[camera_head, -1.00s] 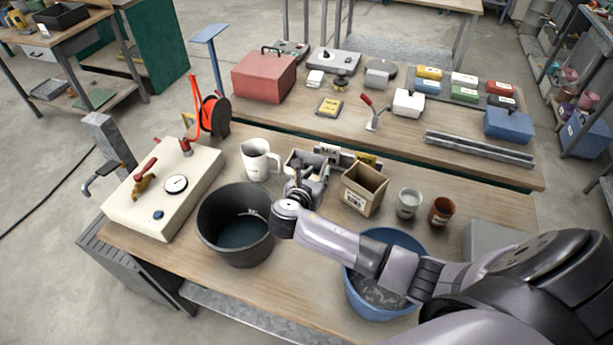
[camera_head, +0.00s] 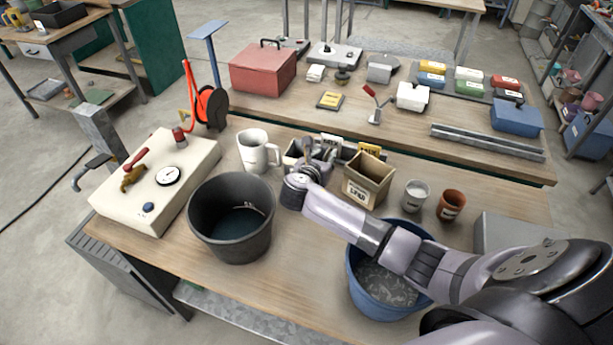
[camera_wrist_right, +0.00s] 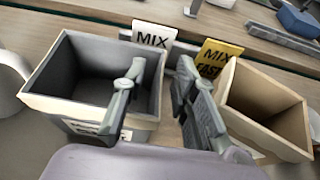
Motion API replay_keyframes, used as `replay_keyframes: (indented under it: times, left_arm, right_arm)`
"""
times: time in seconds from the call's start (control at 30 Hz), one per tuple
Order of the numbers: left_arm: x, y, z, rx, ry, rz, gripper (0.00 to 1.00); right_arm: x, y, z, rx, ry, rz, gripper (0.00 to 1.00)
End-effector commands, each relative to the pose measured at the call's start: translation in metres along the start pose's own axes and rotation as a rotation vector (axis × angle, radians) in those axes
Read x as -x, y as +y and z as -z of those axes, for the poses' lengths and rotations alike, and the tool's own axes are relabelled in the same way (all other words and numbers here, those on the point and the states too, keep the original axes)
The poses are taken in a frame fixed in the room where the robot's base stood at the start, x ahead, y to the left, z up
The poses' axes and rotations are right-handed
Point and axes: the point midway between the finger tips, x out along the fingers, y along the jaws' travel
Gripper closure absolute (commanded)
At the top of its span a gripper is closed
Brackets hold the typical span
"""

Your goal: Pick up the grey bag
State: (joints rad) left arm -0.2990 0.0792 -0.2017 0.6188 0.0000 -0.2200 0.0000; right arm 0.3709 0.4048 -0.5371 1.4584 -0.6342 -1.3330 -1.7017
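The grey bag (camera_wrist_right: 98,72) is an open-topped container with a dark grey inside and a pale outer wall, left of centre in the right wrist view. In the head view the grey bag (camera_head: 292,152) is partly hidden behind my right gripper (camera_head: 321,154). In the right wrist view, my right gripper (camera_wrist_right: 158,80) is open. Its left finger overlaps the bag's right side and its right finger is in the space between the grey bag and the brown bag. I cannot tell whether either finger touches the bag. My left gripper is not in view.
An open brown bag (camera_head: 369,181) stands close on the right. MIX (camera_wrist_right: 153,38) and MIX FAST (camera_wrist_right: 217,55) signs stand behind. A white jug (camera_head: 256,150), black bucket (camera_head: 231,238) and blue bucket (camera_head: 362,300) surround the arm. Two cups stand further right.

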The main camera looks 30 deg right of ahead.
Motion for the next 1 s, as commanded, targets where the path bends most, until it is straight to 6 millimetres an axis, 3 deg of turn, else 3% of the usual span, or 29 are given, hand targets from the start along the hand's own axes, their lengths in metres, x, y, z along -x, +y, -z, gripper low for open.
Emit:
replay_keyframes:
  times: [0.3,0.7,1.0]
  left_arm:
    - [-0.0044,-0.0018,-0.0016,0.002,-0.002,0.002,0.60]
    - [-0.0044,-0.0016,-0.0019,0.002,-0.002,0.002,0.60]
    - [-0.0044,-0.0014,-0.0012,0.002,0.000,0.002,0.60]
  right_arm:
    - [-0.0046,0.0002,-0.0009,0.001,0.000,-0.001,0.74]
    - [-0.0043,0.0003,-0.0004,0.001,0.001,-0.001,1.00]
    - [-0.0043,0.0003,-0.0002,0.001,0.001,-0.001,1.00]
